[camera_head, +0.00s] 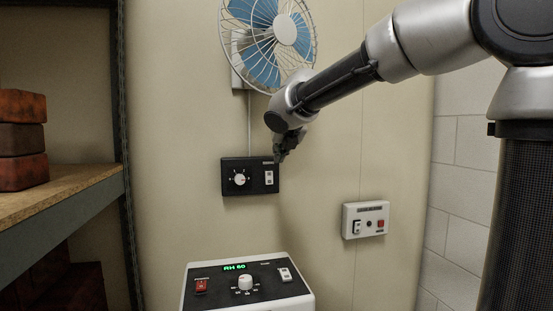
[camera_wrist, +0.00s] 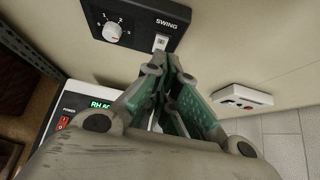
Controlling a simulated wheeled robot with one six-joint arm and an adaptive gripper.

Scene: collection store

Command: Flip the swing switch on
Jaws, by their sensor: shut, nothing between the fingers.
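The swing switch (camera_wrist: 160,43) is a small white rocker on a black wall panel (camera_head: 251,189) below the fan. In the wrist view the label SWING stands above it; in the head view the switch (camera_head: 269,178) is at the panel's right side. My gripper (camera_head: 281,158) is shut and empty, its tips close to the panel's upper right edge in the head view. In the wrist view the gripper (camera_wrist: 173,60) points at the switch from just below it. I cannot tell whether the tips touch it. The rocker's position is too small to tell.
A round knob (camera_head: 239,179) sits left of the switch. The blue-bladed fan (camera_head: 262,40) hangs above. A white wall box (camera_head: 366,220) is at the right. A control unit (camera_head: 247,291) with a green display stands below. Bricks (camera_head: 22,140) lie on the shelf at left.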

